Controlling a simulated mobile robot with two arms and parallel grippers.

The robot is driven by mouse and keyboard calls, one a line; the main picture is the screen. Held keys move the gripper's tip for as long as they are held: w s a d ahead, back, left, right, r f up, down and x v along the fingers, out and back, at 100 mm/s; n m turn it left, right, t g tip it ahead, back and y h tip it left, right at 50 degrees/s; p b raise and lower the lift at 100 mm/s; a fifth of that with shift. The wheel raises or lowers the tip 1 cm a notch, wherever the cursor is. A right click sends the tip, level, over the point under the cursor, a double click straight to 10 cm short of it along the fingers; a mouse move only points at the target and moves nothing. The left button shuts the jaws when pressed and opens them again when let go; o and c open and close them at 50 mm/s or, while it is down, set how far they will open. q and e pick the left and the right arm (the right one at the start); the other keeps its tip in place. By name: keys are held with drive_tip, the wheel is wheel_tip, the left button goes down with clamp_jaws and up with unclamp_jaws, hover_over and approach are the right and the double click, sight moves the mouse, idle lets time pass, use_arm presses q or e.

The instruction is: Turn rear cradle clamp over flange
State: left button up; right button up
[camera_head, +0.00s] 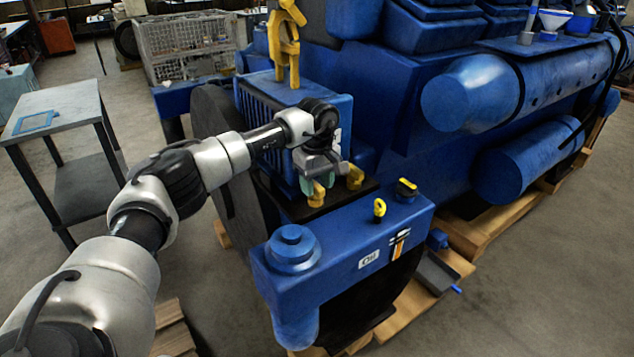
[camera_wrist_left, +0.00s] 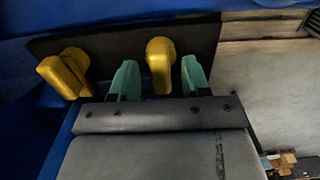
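Two yellow clamps stand on a dark plate (camera_head: 335,201) beside a blue finned block (camera_head: 262,112). One clamp (camera_head: 316,193) is under my left gripper (camera_head: 319,185); the other clamp (camera_head: 354,177) is to its right. In the left wrist view, my left gripper (camera_wrist_left: 159,79) has its green fingers apart, with one yellow clamp (camera_wrist_left: 160,60) in line with the gap between them. The fingers do not visibly touch it. The other clamp (camera_wrist_left: 65,73) is at the left. I cannot tell which clamp is rear. The flange cannot be clearly made out. My right gripper is not in view.
A blue housing (camera_head: 345,243) with a yellow ring (camera_head: 379,208) and yellow-topped cap (camera_head: 406,187) is in front. A blue engine (camera_head: 440,100) fills the right. A grey table (camera_head: 60,107) stands left, with free floor around it.

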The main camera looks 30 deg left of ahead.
sight(317, 185)
use_arm(q)
wheel_tip(317, 185, up, 11)
drive_tip(key=b, duration=0.1)
drive_tip(key=shift+b, duration=0.4)
drive_tip(key=shift+f, duration=0.15)
idle(0.4)
